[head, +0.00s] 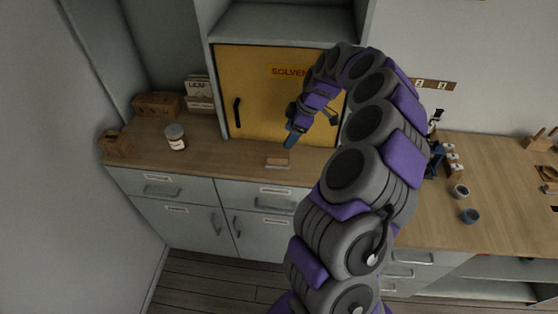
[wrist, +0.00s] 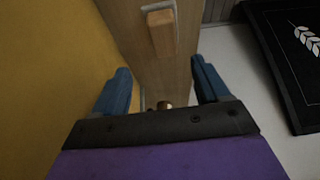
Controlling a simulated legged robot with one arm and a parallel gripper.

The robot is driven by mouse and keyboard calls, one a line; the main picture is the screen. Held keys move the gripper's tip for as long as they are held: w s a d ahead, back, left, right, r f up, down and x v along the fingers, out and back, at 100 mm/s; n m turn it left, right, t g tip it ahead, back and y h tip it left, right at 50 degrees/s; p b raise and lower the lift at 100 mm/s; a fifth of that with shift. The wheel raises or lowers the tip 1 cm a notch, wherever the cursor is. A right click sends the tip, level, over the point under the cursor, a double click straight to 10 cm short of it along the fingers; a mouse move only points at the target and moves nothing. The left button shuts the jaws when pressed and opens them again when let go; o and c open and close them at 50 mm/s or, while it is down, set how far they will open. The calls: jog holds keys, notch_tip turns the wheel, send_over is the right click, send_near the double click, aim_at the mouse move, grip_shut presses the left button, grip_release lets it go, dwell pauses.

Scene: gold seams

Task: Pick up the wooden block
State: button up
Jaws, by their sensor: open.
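The wooden block (head: 277,160) is a small light-brown bar lying on the wooden counter, in front of the yellow cabinet. In the wrist view the block (wrist: 161,33) lies at the top centre, with a pale edge showing around its upper end and left side. My gripper (head: 291,139) is above the counter, just up and right of the block in the head view. In the wrist view its two blue fingers (wrist: 162,88) are spread wide with nothing between them. The block lies beyond the fingertips, apart from them, roughly centred between the two.
The yellow cabinet door (head: 262,95) with a dark handle stands close behind the block. A lidded jar (head: 175,137) and wooden boxes (head: 157,105) are at the left. A dark panel (wrist: 290,50) shows at the wrist view's right.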

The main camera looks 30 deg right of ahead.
aim_at(279, 154)
jog(key=x, duration=0.3)
jog(key=a+b+x, duration=0.1)
jog(key=x, duration=0.2)
jog(key=shift+r, duration=0.15)
notch_tip(279, 154, down, 4)
jog(key=shift+f+b, duration=0.2)
jog(key=shift+b, duration=0.6)
jog(key=shift+w+a+f, duration=0.2)
jog(key=shift+f, duration=0.15)
jog(key=shift+a+r, duration=0.15)
jog(key=shift+a, duration=0.05)
jog(key=shift+c, duration=0.9)
jog(key=shift+d, duration=0.1)
jog(key=c, duration=0.7)
